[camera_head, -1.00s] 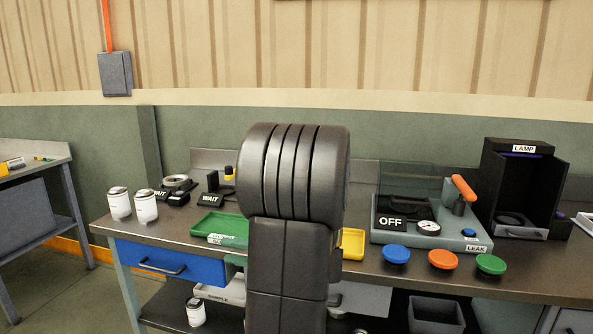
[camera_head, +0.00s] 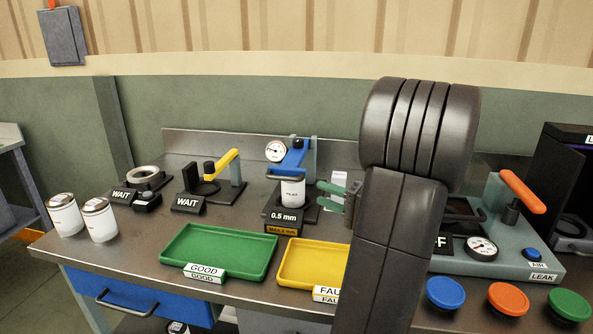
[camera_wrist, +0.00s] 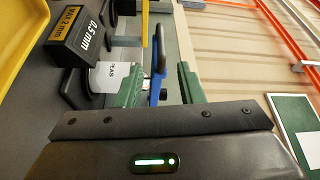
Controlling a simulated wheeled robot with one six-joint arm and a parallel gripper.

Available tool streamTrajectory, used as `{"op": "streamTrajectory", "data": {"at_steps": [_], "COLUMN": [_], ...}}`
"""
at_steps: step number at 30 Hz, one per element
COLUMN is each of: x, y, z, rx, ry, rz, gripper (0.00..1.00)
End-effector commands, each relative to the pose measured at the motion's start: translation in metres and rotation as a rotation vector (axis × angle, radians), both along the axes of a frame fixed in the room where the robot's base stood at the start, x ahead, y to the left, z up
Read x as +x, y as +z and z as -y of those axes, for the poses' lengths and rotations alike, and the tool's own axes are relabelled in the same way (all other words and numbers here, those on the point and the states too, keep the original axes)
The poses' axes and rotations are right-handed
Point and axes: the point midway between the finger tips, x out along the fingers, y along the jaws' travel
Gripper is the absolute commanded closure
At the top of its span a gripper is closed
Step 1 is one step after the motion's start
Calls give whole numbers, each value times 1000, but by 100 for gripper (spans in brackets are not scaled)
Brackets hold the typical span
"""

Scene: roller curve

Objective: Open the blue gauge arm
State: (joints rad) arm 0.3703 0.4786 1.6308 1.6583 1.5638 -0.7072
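The blue gauge arm (camera_head: 293,158) reaches forward over a white labelled can (camera_head: 292,192), with a round dial (camera_head: 276,151) at its left. The arm looks lowered, close to the can's top. A black "0.5 mm" block (camera_head: 283,217) stands in front. My gripper (camera_head: 334,196) has green fingers and is open, just right of the can, apart from it in the head view. In the wrist view, the blue arm (camera_wrist: 155,92) and its dark handle (camera_wrist: 161,50) show between and beyond my open fingers (camera_wrist: 160,92). Contact cannot be told.
A green GOOD tray (camera_head: 222,252) and a yellow tray (camera_head: 315,262) lie in front. Two WAIT stations, one with a yellow lever (camera_head: 228,164), stand to the left. A leak tester (camera_head: 507,226) and several coloured buttons stand to the right, partly behind my arm.

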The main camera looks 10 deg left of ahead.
Motion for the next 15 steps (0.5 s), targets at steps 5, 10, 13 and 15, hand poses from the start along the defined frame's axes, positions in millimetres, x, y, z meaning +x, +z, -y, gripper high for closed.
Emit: {"op": "streamTrajectory", "data": {"at_steps": [5, 10, 13, 15], "x": [9, 22, 31, 36], "y": [3, 5, 7, 8], "z": [-22, -53, -72, -85], "rx": [1, 1, 1, 0], "ry": [4, 5, 6, 5], "rz": [-1, -1, 1, 0], "gripper": [66, 66, 66, 66]}}
